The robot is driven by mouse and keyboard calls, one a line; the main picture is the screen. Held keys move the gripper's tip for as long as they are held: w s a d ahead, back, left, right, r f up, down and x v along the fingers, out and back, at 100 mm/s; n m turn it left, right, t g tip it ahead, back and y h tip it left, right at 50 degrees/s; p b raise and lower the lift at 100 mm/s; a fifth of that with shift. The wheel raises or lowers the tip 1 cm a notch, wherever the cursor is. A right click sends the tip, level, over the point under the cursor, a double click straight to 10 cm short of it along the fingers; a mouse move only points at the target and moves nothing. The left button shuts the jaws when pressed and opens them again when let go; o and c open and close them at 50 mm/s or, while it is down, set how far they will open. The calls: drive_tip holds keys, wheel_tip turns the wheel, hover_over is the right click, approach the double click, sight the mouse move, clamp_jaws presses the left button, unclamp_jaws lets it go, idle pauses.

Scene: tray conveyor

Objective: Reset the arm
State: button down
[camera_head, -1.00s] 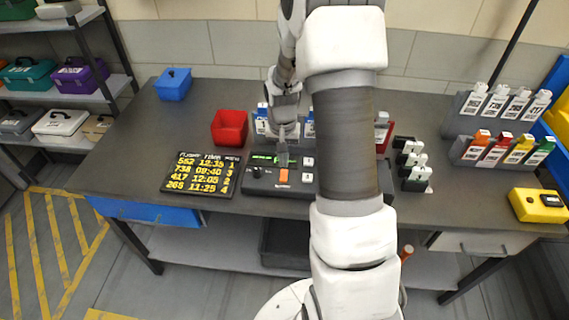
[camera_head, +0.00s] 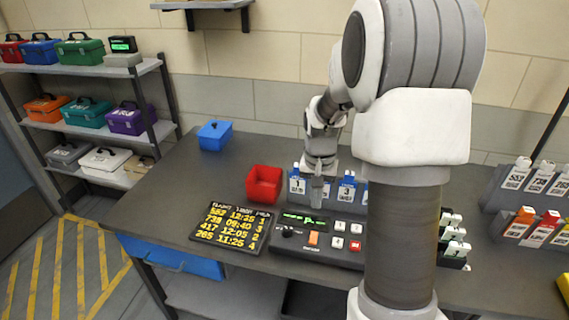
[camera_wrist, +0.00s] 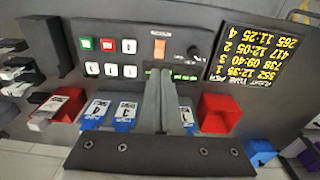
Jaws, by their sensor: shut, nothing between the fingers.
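My gripper (camera_head: 317,196) is shut and empty. My arm covers part of the bench in the head view.
A flight board (camera_head: 232,226) lies left of the control box. A red bin (camera_head: 264,184) and a blue bin (camera_head: 214,135) stand on the bench (camera_head: 165,215). Dark holders with tags (camera_head: 533,185) stand at the right. Shelves with toolboxes (camera_head: 80,50) are at the left.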

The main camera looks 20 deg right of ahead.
drive_tip(key=s+a+r+n+t, duration=0.1)
drive_tip(key=s+a+r+n, duration=0.1)
drive_tip(key=s+a+r, duration=0.3)
drive_tip(key=s+a+r+n+t, duration=0.1)
drive_tip(key=s+a+r, duration=0.15)
drive_tip(key=r, duration=0.45)
drive_tip(key=s+a+r+n+t, duration=0.1)
drive_tip(key=s+a+r+n, duration=0.1)
drive_tip(key=s, duration=0.4)
drive_tip(key=s+a+r+n+t, duration=0.1)
drive_tip(key=s+a+r+t, duration=0.1)
drive_tip(key=s, duration=0.4)
drive_tip(key=shift+s+a+r+n, duration=0.3)
drive_tip(key=shift+s+a+n, duration=0.1)
drive_tip(key=shift+a, duration=0.4)
